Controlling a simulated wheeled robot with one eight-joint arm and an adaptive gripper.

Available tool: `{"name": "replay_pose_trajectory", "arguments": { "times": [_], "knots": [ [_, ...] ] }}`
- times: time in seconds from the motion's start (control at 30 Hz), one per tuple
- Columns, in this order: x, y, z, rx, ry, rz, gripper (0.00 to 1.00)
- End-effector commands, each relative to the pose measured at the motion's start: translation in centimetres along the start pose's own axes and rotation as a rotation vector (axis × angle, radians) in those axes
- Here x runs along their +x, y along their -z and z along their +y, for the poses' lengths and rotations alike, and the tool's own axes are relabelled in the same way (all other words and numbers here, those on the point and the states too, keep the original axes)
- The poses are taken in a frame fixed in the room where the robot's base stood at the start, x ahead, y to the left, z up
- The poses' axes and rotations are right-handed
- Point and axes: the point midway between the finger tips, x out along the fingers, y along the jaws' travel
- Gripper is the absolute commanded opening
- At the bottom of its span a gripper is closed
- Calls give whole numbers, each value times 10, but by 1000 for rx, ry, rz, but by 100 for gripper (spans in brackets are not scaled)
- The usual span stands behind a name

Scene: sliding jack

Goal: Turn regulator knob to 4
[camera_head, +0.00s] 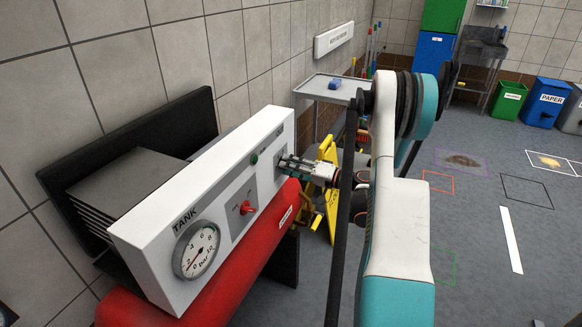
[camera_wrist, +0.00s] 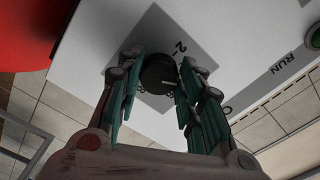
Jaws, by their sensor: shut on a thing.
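The regulator knob (camera_wrist: 157,73) is a round black knob with a white pointer line, on a grey square dial plate in the wrist view. In the head view my gripper (camera_head: 296,166) reaches the right end of the white control panel (camera_head: 160,243), and the knob there is hidden behind the fingers.
The panel carries a TANK gauge (camera_head: 197,250), a red switch (camera_head: 248,208) and a green button (camera_head: 254,159). A red tank (camera_head: 250,262) lies below it. A yellow stand (camera_head: 329,153) and a grey table (camera_head: 318,89) are behind my arm.

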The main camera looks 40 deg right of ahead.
Motion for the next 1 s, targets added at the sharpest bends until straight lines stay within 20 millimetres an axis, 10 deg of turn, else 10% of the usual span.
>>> {"name": "replay_pose_trajectory", "arguments": {
  "times": [0.6, 0.63, 0.7, 1.0],
  "knots": [
    [0, -1, 1, -39, -2, -3, 11],
    [0, -1, 1, -39, -2, -3, 41],
    [0, -1, 1, -39, -2, -2, 55],
    [0, 0, 0, -38, -1, -1, 55]
  ]
}}
